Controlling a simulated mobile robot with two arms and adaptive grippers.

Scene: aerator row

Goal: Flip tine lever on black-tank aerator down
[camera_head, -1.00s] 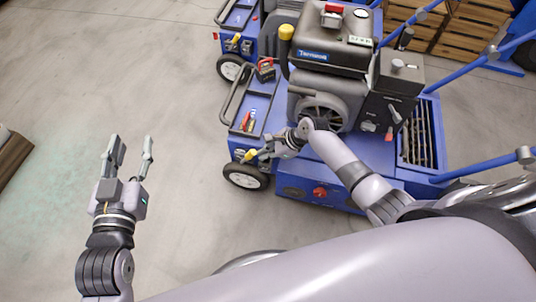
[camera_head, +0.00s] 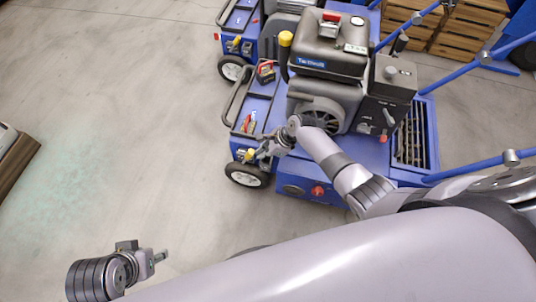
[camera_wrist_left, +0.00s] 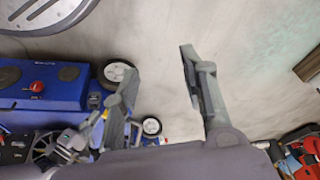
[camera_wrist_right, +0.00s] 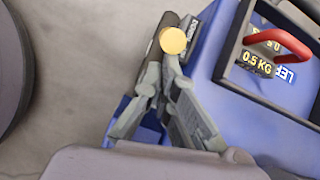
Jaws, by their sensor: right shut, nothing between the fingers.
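The black-tank aerator (camera_head: 330,55) is the nearer blue machine, its dark tank on top. Its tine lever has a yellow knob (camera_head: 250,154) low at the machine's left end, above the white-hubbed wheel. The knob also shows in the right wrist view (camera_wrist_right: 173,40), just past the fingertips; whether they touch it I cannot tell. My right gripper (camera_head: 262,150) is shut and empty beside the lever; its fingers fill the middle of the right wrist view (camera_wrist_right: 162,78). My left gripper (camera_head: 161,257) is away over the floor at lower left; the left wrist view (camera_wrist_left: 160,62) shows its fingers apart.
A second blue aerator (camera_head: 240,35) stands behind. A framed tray on the near machine holds a red-handled 0.5 KG item (camera_wrist_right: 280,45). My right arm crosses in front of the machine. Wooden crates (camera_head: 440,30) stand at the back.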

